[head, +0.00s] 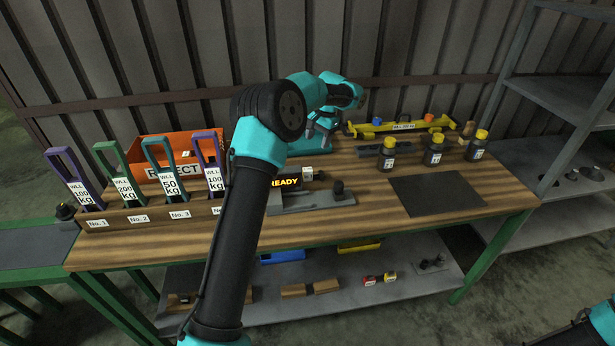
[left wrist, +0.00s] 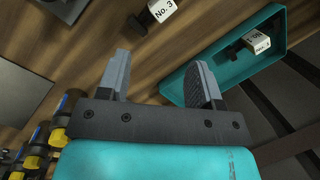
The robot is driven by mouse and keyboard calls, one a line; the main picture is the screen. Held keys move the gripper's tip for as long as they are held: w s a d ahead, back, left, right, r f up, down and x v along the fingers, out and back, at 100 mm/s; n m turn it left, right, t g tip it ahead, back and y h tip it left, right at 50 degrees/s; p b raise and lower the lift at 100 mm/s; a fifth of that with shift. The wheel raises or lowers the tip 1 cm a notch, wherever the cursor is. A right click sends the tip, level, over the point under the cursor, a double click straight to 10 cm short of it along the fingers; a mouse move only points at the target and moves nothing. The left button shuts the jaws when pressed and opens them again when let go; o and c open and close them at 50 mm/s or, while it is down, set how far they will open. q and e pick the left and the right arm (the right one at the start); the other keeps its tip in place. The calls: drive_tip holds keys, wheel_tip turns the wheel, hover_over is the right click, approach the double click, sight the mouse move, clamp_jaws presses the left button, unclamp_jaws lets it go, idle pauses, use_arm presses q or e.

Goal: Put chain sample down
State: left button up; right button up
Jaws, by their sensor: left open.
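A dark chain sample with a white tag (left wrist: 257,42) lies in a teal tray (left wrist: 248,70), in the left wrist view. Another dark piece with a white tag reading No. 3 (left wrist: 162,9) lies on the wooden table outside the tray. My left gripper (left wrist: 160,70) is open, with nothing between its fingers; its right finger overlaps the tray's near end in this view. In the head view my left gripper (head: 318,130) is over the back of the table by the teal tray (head: 308,146), and it hides part of the tray. My right gripper is out of view.
A READY display (head: 285,183) stands on a grey plate in the middle. An orange REJECT bin (head: 150,150) and several tagged shackles in a rack are at left. Several yellow-capped bottles (head: 434,150), a yellow beam (head: 400,126) and a clear dark mat (head: 435,194) are at right.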

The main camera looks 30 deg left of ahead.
sight(310, 169)
use_arm(q)
drive_tip(key=d+m, duration=0.1)
drive_tip(key=m, duration=0.1)
drive_tip(key=w+m+g+y, duration=0.1)
drive_tip(key=m, duration=0.2)
drive_tip(key=w+d+r+m, duration=0.1)
drive_tip(key=m, duration=0.2)
drive_tip(key=shift+d+r+y, duration=0.1)
drive_tip(key=shift+d+y, duration=0.2)
drive_tip(key=shift+y, duration=0.1)
drive_tip(key=x, duration=1.2)
drive_tip(key=shift+s, duration=0.25)
drive_tip(key=shift+s+x, duration=0.1)
drive_tip(key=shift+x, duration=1.25)
drive_tip(key=shift+s+x, duration=0.15)
drive_tip(key=shift+x, duration=1.15)
